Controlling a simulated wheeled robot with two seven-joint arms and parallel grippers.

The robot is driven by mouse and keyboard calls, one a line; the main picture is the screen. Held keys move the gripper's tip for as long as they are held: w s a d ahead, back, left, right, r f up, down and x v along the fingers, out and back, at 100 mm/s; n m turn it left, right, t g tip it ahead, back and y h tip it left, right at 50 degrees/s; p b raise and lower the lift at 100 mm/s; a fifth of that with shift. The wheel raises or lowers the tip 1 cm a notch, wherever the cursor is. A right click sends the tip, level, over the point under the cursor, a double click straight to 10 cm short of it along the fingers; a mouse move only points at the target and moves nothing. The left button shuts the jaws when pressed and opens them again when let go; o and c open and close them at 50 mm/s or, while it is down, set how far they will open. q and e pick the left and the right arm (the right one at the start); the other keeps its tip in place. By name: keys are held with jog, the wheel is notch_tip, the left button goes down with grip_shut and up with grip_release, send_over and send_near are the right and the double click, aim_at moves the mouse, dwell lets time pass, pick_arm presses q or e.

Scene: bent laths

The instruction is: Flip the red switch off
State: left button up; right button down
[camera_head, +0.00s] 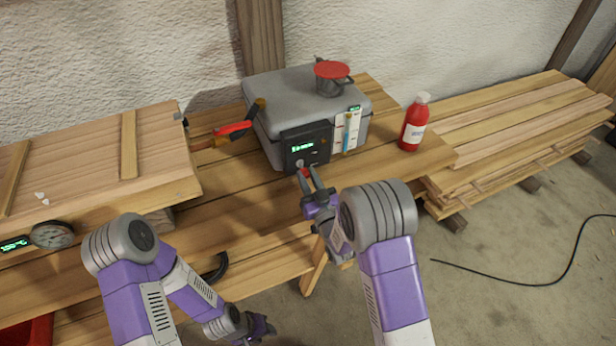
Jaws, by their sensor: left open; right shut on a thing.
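A grey box (305,93) stands on the wooden workbench. Its dark front panel (303,146) has a lit green display. A small red switch (305,172) shows at the lower edge of this panel, mostly hidden between the fingertips of my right gripper (307,175). The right gripper is shut on it. I cannot tell the switch's position. My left gripper (262,328) is open and empty, low in the view in front of the bench, well away from the box.
A red-lidded pot (331,85) stands on the box, and a red bottle (413,128) stands to its right. A wooden chest (85,160) with a round gauge (53,235) is at left. Stacked boards (510,125) lie at right. A black cable (510,283) crosses the floor.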

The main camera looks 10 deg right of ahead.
dwell(0.4)
jog(key=c, duration=0.9)
grip_release()
jog(key=v, duration=0.7)
jog(key=shift+s+d+f+p, duration=0.1)
jog(key=shift+s+p, duration=0.15)
jog(key=shift+p, duration=0.15)
